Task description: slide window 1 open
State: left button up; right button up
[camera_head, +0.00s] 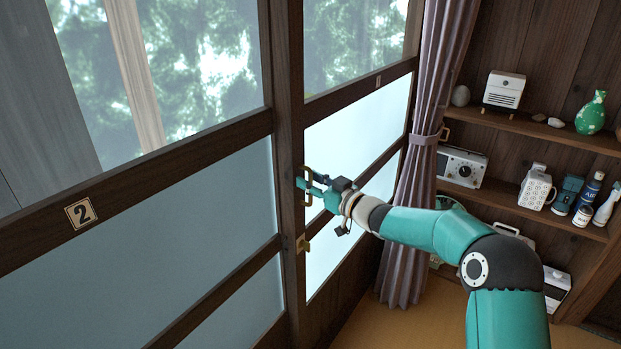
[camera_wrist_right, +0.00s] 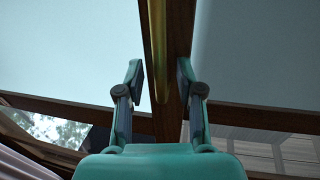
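Window 1 (camera_head: 352,128) is the dark wooden sliding panel at the centre right of the head view, with a small tag "1" on its cross rail. A brass bar handle (camera_head: 308,188) stands upright at the meeting stile; it also shows in the right wrist view (camera_wrist_right: 158,60). My right gripper (camera_head: 308,181) is at this handle. In the right wrist view its two fingers (camera_wrist_right: 160,88) are spread, with the handle running between them and gaps visible on both sides. My left gripper is out of view.
A small brass fitting (camera_head: 303,243) sits below the handle. A tied curtain (camera_head: 410,220) hangs beside window 1, behind my right arm. Shelves (camera_head: 530,130) with several items stand at the right.

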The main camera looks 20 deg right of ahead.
jog(key=shift+w+a, duration=0.1)
jog(key=shift+w, duration=0.05)
grip_shut()
dwell(0.4)
